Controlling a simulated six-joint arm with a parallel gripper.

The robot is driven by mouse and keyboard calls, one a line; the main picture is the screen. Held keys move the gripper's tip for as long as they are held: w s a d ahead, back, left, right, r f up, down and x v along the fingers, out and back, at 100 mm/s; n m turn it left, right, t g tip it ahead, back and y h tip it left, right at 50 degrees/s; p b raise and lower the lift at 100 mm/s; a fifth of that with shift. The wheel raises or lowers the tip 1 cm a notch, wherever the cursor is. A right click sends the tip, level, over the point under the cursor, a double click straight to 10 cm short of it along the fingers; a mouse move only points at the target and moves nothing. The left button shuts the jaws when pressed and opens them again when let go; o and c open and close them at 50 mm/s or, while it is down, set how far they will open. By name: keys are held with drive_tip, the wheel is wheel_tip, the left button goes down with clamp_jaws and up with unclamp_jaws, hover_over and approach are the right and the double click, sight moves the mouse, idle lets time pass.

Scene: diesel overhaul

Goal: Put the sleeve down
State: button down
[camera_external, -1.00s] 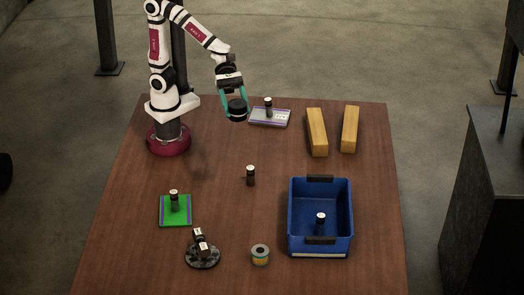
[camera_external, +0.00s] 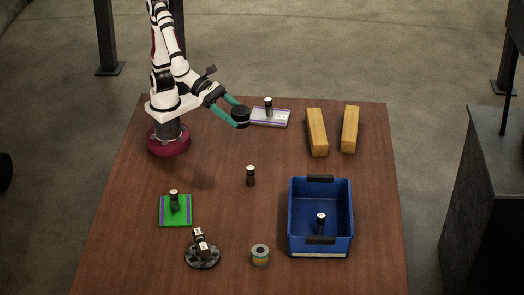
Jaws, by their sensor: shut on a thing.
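My gripper (camera_external: 236,112) is shut on a short, dark cylinder, the sleeve (camera_external: 241,117). The teal fingers reach in from the left and hold the sleeve in the air, with its axis roughly upright. It appears just left of the grey-white pad (camera_external: 283,119) in the picture. Its exact height above the table cannot be told.
The wooden table (camera_external: 330,180) also bears two wooden blocks (camera_external: 317,132) (camera_external: 350,129), a blue bin (camera_external: 348,245), a green pad (camera_external: 163,218), a spool-like part (camera_external: 260,256) and a dark round disc (camera_external: 203,258). Small black cylinders with white tops stand in several places. The middle left is clear.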

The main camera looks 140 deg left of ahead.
drive_tip(key=w+a+f+n+g+y, duration=0.2)
drive_tip(key=w+a+f+n+y, duration=0.2)
drive_tip(key=w+a+f, duration=0.4)
drive_tip(key=n+g+y, duration=0.4)
drive_tip(key=n, duration=0.1)
hover_over(338, 174)
drive_tip(key=f, duration=2.1)
drive_tip(key=shift+d+f, duration=0.4)
drive_tip(key=f, duration=0.3)
drive_tip(key=shift+a+f, duration=0.4)
drive_tip(key=shift+f, duration=0.3)
drive_tip(key=shift+f, duration=0.2)
drive_tip(key=shift+c, duration=0.6)
unclamp_jaws()
